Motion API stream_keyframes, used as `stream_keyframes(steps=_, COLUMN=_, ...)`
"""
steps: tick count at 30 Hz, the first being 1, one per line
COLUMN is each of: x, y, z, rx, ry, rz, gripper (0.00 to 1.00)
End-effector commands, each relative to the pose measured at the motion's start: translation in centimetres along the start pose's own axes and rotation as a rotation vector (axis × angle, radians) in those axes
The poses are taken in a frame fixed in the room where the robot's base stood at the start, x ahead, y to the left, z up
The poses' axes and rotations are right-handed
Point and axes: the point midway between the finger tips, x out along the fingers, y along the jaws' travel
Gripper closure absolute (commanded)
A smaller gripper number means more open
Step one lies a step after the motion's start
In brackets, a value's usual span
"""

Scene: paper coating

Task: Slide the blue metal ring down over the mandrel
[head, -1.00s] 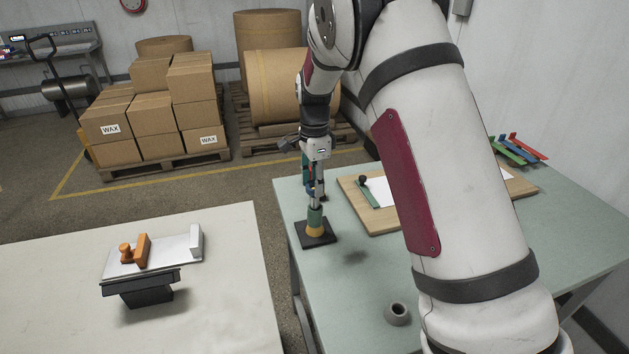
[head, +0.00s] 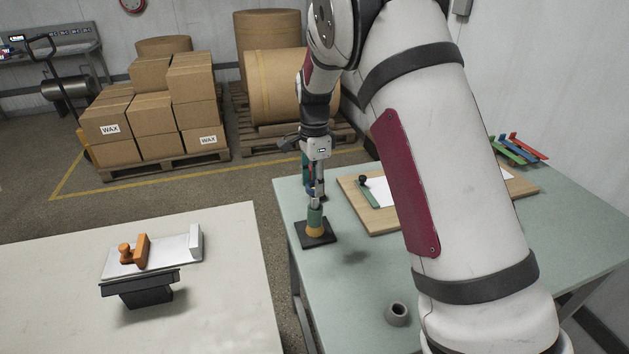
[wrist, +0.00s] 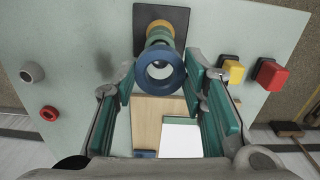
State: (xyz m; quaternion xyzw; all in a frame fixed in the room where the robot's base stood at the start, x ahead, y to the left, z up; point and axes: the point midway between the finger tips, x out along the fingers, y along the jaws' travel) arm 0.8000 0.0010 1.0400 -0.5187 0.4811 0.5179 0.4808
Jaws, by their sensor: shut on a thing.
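The blue metal ring (wrist: 139,72) is held between the teal fingertips of my gripper (wrist: 159,77) in the wrist view. Its opening faces the camera and shows grey inside. Behind it, in line with it, are a green ring (wrist: 158,34) and an orange-yellow ring (wrist: 160,24) over a black base plate (wrist: 143,50). In the head view my gripper (head: 315,186) points down above the mandrel (head: 314,201), a grey post over the green and orange rings. The fingers partly hide the blue ring there, so I cannot tell how far the post is inside it.
A grey ring (head: 397,316) lies alone on the green table (head: 500,250). A wooden board (head: 377,222) with white paper is right of the mandrel. Red, blue and green tools (head: 518,150) lie at the back right. A white table (head: 60,310) stands at left.

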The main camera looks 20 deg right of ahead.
Motion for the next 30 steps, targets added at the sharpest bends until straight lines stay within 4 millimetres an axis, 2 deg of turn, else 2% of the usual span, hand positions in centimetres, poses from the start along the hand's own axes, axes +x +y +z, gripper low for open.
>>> stream_keyframes(steps=15, x=0.1, y=0.0, z=0.0, rx=0.000, ry=0.000, rz=0.000, gripper=0.89)
stream_keyframes(steps=30, x=1.2, y=0.0, z=0.0, rx=0.000, ry=0.000, rz=0.001, gripper=0.89)
